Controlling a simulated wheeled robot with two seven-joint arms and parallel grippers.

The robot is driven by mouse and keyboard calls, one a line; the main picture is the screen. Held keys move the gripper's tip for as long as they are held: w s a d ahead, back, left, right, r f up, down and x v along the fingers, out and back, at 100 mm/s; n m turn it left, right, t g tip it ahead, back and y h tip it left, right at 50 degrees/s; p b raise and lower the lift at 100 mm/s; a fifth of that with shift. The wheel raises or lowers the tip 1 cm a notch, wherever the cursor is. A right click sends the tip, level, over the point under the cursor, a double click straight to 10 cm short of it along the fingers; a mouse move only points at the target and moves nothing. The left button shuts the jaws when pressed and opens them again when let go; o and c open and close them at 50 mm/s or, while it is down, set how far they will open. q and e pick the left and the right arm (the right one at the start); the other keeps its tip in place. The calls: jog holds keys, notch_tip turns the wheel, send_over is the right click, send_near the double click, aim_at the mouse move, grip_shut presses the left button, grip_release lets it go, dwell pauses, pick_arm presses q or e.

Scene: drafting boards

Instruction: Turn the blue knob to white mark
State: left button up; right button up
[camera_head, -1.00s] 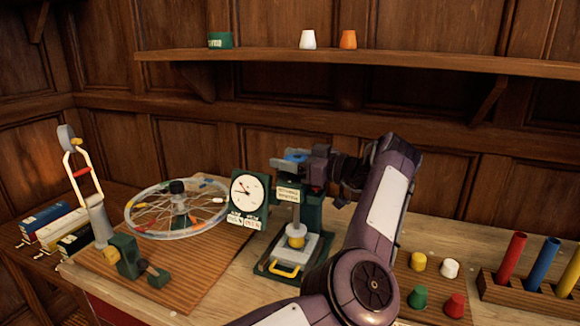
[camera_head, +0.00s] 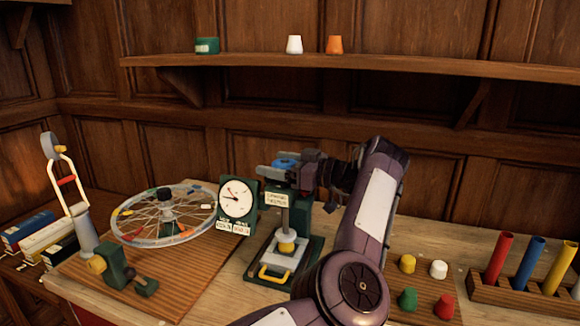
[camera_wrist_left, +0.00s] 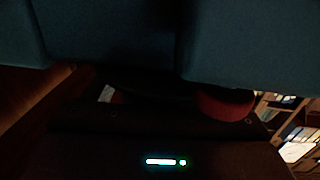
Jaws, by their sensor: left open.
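The blue knob (camera_head: 286,162) sits on top of a green press-like stand (camera_head: 304,222) with a dial beside it. My left gripper (camera_head: 283,165) is at the knob, coming in from the right. Its jaws are open, with the knob seemingly between the grey fingertips; I cannot tell whether they touch it. The fingers and gripper body hide part of the knob and the stand's top. I cannot make out the white mark. The left wrist view is very dark, with large blue-grey shapes across its top that I cannot name surely. My right gripper is not in view.
A white dial (camera_head: 237,198) stands just left of the stand, with a spoked wheel (camera_head: 163,215) further left. Coloured pegs (camera_head: 407,264) and a rack of tubes (camera_head: 520,289) are at the right. A wooden shelf (camera_head: 400,67) runs along the wall above.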

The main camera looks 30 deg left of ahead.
pick_arm(q)
jog(key=d, duration=0.2)
jog(key=d+b, duration=0.1)
jog(key=d, duration=0.1)
jog(key=shift+w+f, duration=0.1)
jog(key=shift+w, duration=0.15)
jog(key=shift+w+d+b, duration=0.15)
jog(key=shift+d+b, duration=0.05)
jog(key=shift+d, duration=0.65)
jog(key=shift+w+d+b, duration=0.1)
jog(key=shift+d+b, duration=0.05)
jog(key=shift+d, duration=0.7)
